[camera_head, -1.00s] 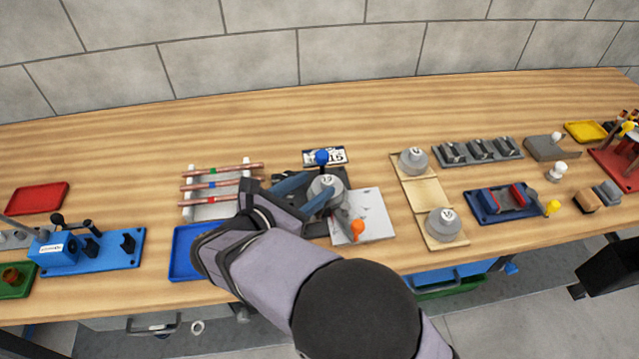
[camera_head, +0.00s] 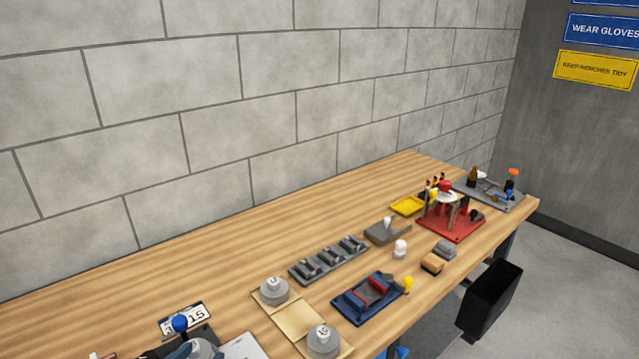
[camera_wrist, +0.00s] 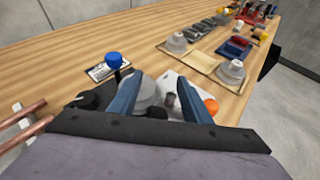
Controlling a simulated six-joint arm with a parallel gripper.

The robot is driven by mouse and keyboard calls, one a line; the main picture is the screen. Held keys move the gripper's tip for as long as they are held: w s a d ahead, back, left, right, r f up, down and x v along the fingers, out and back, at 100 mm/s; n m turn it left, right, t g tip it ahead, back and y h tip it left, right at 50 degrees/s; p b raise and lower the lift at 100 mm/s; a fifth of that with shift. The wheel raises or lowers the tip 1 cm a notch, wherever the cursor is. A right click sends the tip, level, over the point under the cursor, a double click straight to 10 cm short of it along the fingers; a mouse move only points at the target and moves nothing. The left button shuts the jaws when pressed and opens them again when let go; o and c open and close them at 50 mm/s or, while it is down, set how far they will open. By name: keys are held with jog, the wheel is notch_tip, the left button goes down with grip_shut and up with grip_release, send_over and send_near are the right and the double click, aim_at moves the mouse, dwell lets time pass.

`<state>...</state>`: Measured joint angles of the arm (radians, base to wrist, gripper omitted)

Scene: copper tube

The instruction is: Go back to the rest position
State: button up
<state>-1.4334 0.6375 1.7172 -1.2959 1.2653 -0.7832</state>
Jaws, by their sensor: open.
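In the wrist view my gripper (camera_wrist: 161,88) is open, its two blue fingers spread apart. A grey round piece (camera_wrist: 148,98) shows between and beyond the fingers; whether they touch it cannot be told. In the head view only a bit of a blue finger shows at the bottom edge, beside the same grey round piece (camera_head: 203,349). A blue-knobbed lever (camera_head: 180,324) stands just beyond, and also shows in the wrist view (camera_wrist: 114,61). Copper tubes (camera_wrist: 22,128) lie at the left of the wrist view. Most of my arm is outside the head view.
An orange knob (camera_wrist: 211,106) is close to the right finger. Grey weights (camera_head: 274,290) on a wooden board, a blue vise-like fixture (camera_head: 368,297), a grey clip rack (camera_head: 329,260) and a red stand (camera_head: 450,222) line the bench to the right. The bench's back strip (camera_head: 220,270) is clear.

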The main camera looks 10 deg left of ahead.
jog(key=w+d+m+g+h, duration=0.1)
jog(key=d+m, duration=0.1)
jog(key=d, duration=0.2)
jog(key=w+d+m+g+h, duration=0.1)
jog(key=w+d, duration=0.1)
jog(key=d, duration=0.2)
jog(key=w+d+f+m+g+h+p, duration=0.1)
jog(key=d+m, duration=0.1)
jog(key=d, duration=0.1)
jog(key=shift+w+d+f+m, duration=0.1)
jog(key=shift+w+d+m, duration=0.05)
jog(key=shift+d+m, duration=0.2)
jog(key=d+f+m+g+h, duration=0.2)
jog(key=d+m+g, duration=0.5)
jog(key=d, duration=0.8)
jog(key=s+d+f+m+g+y, duration=0.1)
jog(key=s+d+m, duration=0.4)
jog(key=m, duration=0.5)
jog(key=s+d+f+m+g+y, duration=0.2)
jog(key=s+d+m+y, duration=0.3)
jog(key=d+m, duration=0.5)
jog(key=shift+s+f+m, duration=0.4)
jog(key=shift+s+m, duration=0.25)
jog(key=shift+m, duration=0.1)
